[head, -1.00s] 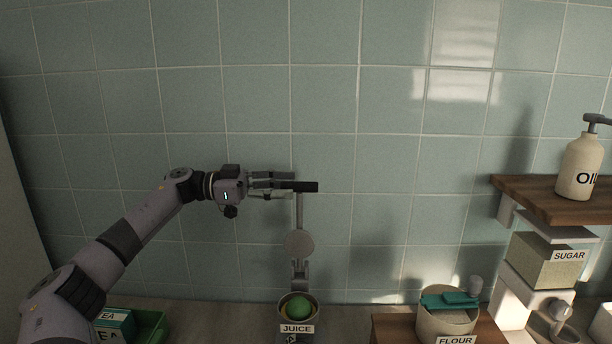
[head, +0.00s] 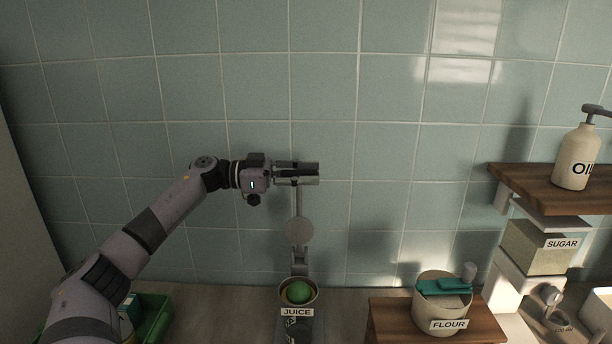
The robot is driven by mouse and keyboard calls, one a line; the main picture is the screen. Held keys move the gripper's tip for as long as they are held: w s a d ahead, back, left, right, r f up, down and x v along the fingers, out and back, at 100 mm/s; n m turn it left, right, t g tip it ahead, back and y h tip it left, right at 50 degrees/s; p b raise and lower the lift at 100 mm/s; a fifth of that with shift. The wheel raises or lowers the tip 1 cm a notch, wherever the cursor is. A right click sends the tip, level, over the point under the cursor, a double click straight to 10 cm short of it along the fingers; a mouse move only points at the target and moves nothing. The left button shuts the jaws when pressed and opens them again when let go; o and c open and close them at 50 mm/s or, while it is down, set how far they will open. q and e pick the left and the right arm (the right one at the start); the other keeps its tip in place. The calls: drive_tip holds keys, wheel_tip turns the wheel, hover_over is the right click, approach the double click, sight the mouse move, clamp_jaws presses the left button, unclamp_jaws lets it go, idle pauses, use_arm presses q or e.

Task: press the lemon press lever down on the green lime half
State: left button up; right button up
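The lemon press stands on the counter with its lever (head: 299,230) raised upright; a round disc sits partway along it. The green lime half (head: 298,292) lies in the cup (head: 284,300) labelled JUICE at the press's foot, below the lever and apart from the disc. My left gripper (head: 308,174) is at the top of the lever, one finger above and one below the dark handle, which the fingers largely hide. I cannot tell whether they clamp it. My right gripper is not in view.
A FLOUR canister (head: 440,313) with a teal item on top stands on a wooden board (head: 390,322) at right. A wooden shelf (head: 540,195) holds an OIL bottle (head: 578,158), with a SUGAR box (head: 535,247) below. A green bin (head: 153,318) is at left. The tiled wall is behind.

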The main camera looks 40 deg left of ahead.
use_arm(q)
clamp_jaws()
drive_tip(key=shift+d, duration=0.1)
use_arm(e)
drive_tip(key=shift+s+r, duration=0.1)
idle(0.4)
